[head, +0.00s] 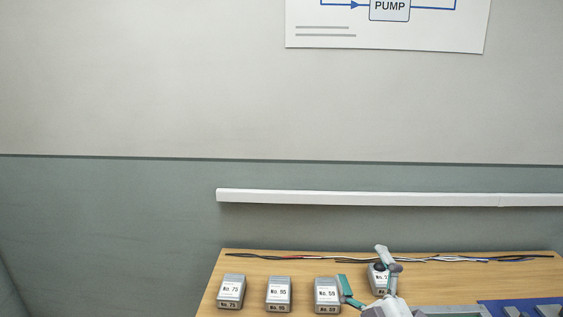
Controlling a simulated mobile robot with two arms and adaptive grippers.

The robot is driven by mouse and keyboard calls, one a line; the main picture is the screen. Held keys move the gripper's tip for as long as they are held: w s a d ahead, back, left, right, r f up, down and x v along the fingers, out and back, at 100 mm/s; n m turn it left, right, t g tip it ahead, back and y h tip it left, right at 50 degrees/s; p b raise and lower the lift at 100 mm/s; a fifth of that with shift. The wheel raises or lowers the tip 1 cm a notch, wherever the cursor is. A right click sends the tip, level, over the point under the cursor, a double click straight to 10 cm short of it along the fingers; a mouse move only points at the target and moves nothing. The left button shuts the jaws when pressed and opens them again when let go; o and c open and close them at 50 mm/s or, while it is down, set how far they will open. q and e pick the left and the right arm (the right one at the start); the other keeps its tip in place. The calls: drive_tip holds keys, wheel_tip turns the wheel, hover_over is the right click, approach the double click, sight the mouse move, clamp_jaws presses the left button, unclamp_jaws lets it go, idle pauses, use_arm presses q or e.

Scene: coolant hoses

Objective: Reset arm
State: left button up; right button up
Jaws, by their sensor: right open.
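One finger is beside the grey box labelled No. 59 (327,293). The other finger crosses in front of a further grey box (376,279), hiding part of it and its label. My left gripper is not in view.
Grey boxes No. 75 (231,290) and No. 95 (279,292) stand left of No. 59. Cables (300,257) lie along the table's back edge. A blue mat (490,306) with grey parts is at right. A white rail (350,198) runs along the wall.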

drive_tip(key=s+d+f+m+g+h, duration=0.2)
drive_tip(key=f+m, duration=0.1)
drive_tip(key=f, duration=0.2)
drive_tip(key=s+d+f+m+g+h, duration=0.3)
drive_tip(key=f+m, duration=0.1)
drive_tip(key=f, duration=0.2)
drive_tip(key=s+d+f+m+g+h, duration=0.2)
drive_tip(key=d+f+m+h, duration=0.1)
drive_tip(key=f, duration=0.2)
drive_tip(key=shift+s+d+f+m+g, duration=0.1)
drive_tip(key=shift+s+f+m+g, duration=0.05)
drive_tip(key=shift+f+m+g, duration=0.2)
drive_tip(key=s+a+f+m+g+y, duration=0.1)
drive_tip(key=s+f+g, duration=0.45)
drive_tip(key=s, duration=0.45)
drive_tip(key=s+a+f+m+g+y, duration=0.1)
drive_tip(key=s+f+g, duration=0.5)
drive_tip(key=s, duration=0.4)
wheel_tip(320, 180, down, 31)
drive_tip(key=s+b, duration=0.2)
drive_tip(key=s, duration=0.1)
drive_tip(key=s+d+f+g+b, duration=0.1)
drive_tip(key=s+d+f, duration=0.1)
drive_tip(key=s+f, duration=1.3)
drive_tip(key=shift+s+d+f, duration=0.2)
drive_tip(key=shift+s+f, duration=0.1)
drive_tip(key=shift+f, duration=0.35)
